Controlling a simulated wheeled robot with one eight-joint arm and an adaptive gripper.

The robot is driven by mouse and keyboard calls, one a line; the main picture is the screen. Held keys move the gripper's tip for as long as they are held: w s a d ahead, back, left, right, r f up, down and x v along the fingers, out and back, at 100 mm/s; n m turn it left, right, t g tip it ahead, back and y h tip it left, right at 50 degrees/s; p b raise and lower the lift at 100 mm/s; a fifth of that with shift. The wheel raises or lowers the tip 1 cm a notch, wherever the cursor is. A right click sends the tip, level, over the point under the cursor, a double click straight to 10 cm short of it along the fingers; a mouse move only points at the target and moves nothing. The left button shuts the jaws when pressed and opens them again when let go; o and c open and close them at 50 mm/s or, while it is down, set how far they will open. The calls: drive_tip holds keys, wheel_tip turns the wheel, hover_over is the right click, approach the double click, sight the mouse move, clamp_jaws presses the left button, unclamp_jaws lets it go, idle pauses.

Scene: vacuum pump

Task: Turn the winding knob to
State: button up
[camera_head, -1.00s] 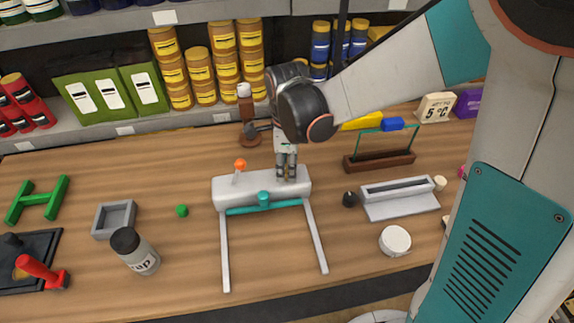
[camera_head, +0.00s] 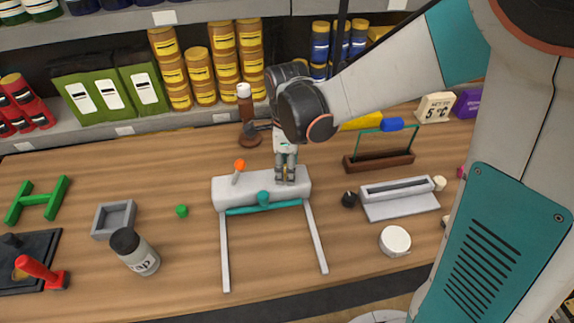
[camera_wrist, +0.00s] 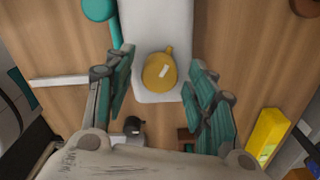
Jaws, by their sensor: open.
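A yellow round knob (camera_wrist: 158,72) with a small pointed tab and a pale mark sits on top of the white device body (camera_wrist: 155,25). My gripper (camera_head: 285,179) is over the body's right part, pointing down. In the wrist view my gripper (camera_wrist: 158,62) is open, with one teal-padded finger on each side of the knob. My gripper hides the knob in the head view.
A dark round weight (camera_head: 349,199), a grey tray-like holder (camera_head: 400,202) and a brown stand (camera_head: 380,162) are to the right. Shelves are behind.

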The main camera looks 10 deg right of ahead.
drive_tip(key=shift+r, duration=0.15)
wheel_tip(320, 180, up, 12)
idle(0.4)
drive_tip(key=shift+s, duration=0.1)
drive_tip(key=s+d+n+t, duration=0.3)
drive_tip(key=s+d+n, duration=0.2)
drive_tip(key=n, duration=0.5)
drive_tip(key=s+d+n+t, duration=0.4)
drive_tip(key=s+n, duration=0.4)
drive_tip(key=n, duration=0.3)
drive_tip(key=shift+s+d+r+b, duration=0.25)
drive_tip(key=shift+d+b, duration=0.1)
drive_tip(key=shift+d, duration=0.2)
